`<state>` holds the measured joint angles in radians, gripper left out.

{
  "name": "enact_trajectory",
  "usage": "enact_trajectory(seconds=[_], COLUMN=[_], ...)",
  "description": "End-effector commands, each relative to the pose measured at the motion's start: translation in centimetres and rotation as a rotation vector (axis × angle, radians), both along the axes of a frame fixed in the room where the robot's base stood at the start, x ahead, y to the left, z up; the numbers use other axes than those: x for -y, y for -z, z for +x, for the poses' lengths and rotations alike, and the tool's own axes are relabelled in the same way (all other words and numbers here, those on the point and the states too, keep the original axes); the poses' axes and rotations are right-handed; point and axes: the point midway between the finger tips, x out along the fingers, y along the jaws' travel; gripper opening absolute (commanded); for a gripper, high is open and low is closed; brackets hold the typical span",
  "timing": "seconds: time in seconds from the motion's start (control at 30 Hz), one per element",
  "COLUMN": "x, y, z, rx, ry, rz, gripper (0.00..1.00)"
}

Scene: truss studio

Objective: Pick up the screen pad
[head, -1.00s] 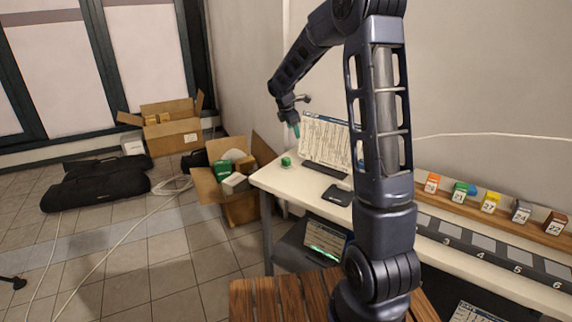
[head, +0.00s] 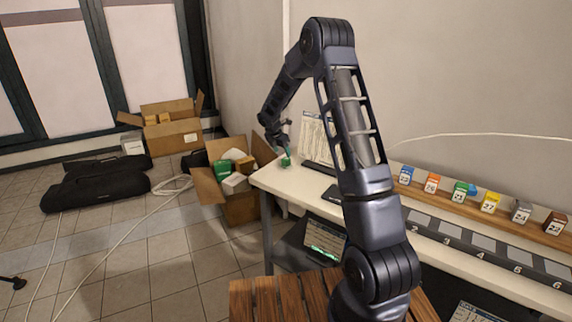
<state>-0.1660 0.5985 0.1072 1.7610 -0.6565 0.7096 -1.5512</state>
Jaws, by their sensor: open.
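A small green item (head: 284,163), perhaps the screen pad, lies near the left end of the white desk (head: 302,183). A flat dark pad-like thing (head: 331,195) lies further right on the desk, partly hidden behind my arm. I cannot tell for sure which one the task names. My gripper (head: 287,153) is open, pointing down, with its teal fingertips right at or just above the green item. Contact cannot be made out at this size.
A screen (head: 318,140) stands on the desk just right of my gripper. A row of numbered coloured blocks (head: 460,193) stands on a wooden shelf at right. An open box (head: 238,205) of items stands left of the desk.

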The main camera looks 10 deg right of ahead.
Motion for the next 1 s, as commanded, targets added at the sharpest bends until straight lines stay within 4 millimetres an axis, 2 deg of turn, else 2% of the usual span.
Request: enact_trajectory(seconds=[0.27,0.6,0.87,1.0], x=[0.7,2.2,2.3,2.3], y=[1.8,5.6,5.9,5.9], z=[0.3,1.0,1.1,1.1], rx=[0.000,0.000,0.001,0.001], ry=[0.001,0.002,0.001,0.001], rz=[0.001,0.001,0.001,0.001], gripper=[0.60,0.60,0.60,0.33])
